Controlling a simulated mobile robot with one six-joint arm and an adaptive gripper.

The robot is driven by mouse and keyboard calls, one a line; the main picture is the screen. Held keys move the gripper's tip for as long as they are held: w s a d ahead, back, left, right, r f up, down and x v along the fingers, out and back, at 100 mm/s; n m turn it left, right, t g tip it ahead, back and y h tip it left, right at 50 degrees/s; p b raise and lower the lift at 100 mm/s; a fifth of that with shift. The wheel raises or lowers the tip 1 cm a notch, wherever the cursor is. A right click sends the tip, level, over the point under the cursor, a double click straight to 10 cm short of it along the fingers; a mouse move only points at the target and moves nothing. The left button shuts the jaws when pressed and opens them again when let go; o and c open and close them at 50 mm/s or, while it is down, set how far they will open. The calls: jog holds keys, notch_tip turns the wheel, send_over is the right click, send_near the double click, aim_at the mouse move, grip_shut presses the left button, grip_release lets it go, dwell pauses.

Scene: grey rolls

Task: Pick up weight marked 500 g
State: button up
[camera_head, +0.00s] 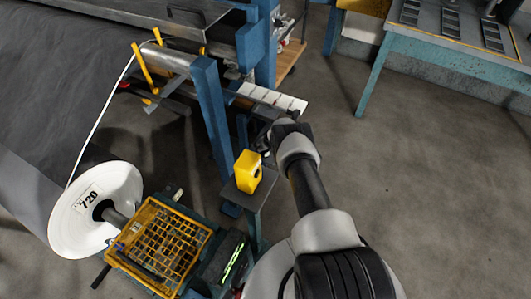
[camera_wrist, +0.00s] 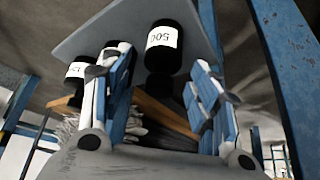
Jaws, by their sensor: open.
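The 500 weight (camera_wrist: 162,47) is a black cylinder with a white label in the wrist view, at the top middle. Its label reads upside down, and it stands against a grey plate (camera_wrist: 95,32). My gripper (camera_wrist: 160,72) is open, with its blue-and-white fingers on either side of the weight's lower end in the picture. I cannot tell whether they touch it. In the head view my gripper (camera_head: 268,132) is beside a blue post, above a small stand, and its fingers are mostly hidden. I cannot make out the weight there.
Another labelled black weight (camera_wrist: 78,70) is left of the left finger, and a further one is partly hidden behind that finger. A yellow device (camera_head: 248,170) sits on the small stand. A blue post (camera_head: 211,115) is close by. Open floor (camera_head: 420,190) lies to the right.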

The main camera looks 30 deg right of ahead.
grip_shut()
jog(key=shift+w, duration=0.1)
dwell(0.6)
